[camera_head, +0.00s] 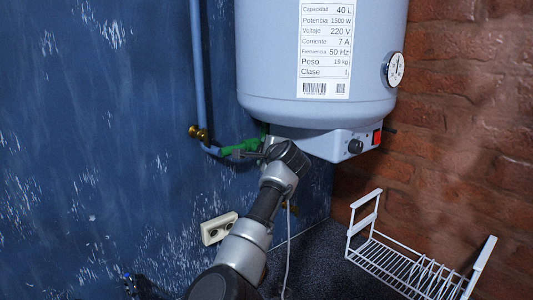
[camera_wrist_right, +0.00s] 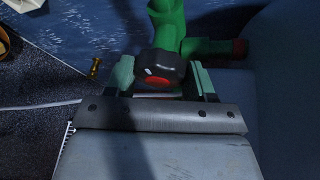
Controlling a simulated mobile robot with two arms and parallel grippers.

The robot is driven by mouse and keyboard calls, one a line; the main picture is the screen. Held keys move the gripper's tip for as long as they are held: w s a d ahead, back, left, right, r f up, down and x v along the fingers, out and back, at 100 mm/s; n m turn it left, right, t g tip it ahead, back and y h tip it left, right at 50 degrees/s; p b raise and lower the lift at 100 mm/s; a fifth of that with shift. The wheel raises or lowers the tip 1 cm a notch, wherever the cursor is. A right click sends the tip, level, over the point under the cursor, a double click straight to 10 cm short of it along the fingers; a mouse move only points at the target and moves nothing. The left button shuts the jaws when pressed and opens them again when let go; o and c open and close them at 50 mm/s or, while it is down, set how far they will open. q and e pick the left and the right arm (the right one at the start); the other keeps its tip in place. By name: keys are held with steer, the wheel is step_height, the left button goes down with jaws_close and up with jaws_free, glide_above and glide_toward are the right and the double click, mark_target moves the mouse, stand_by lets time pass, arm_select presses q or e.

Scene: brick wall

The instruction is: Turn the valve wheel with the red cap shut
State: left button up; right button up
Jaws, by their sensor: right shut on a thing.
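The black valve wheel with the red cap (camera_wrist_right: 160,70) shows in the right wrist view, on a green pipe (camera_wrist_right: 168,25). My right gripper (camera_wrist_right: 163,78) has one finger on each side of the wheel and is shut on it. In the head view my right arm reaches up to the green pipe (camera_head: 236,147) under the water heater (camera_head: 270,85). There the wrist hides most of the wheel, and the right gripper (camera_head: 247,154) is only partly visible. I cannot tell how far the wheel is turned. My left gripper is in neither view.
A blue pipe (camera_head: 199,70) with brass fittings (camera_head: 198,132) runs down the blue wall. A white socket (camera_head: 218,228) sits low on it. A white wire rack (camera_head: 410,265) stands at the lower right by the brick wall. A white cable hangs beside my arm.

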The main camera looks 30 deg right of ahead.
steer(key=shift+f, duration=0.15)
steer(key=o, duration=0.9)
